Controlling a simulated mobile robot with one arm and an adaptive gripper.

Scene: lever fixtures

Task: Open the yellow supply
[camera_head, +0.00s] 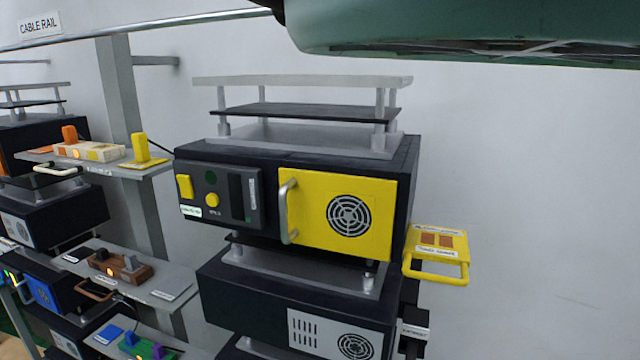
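The yellow supply is a dark box (405,165) with a yellow front door (320,212) that has a round vent grille. The door looks shut, flush with the box front. A silver vertical bar handle (289,211) is on the door's left side. My gripper is not in view.
A yellow-handled bracket (437,254) sticks out to the right of the box. Another dark unit with a grey front (335,332) is below. Shelves at left hold a yellow lever (141,148), an orange lever (69,134) and a brown block (120,268). Bare wall is at right.

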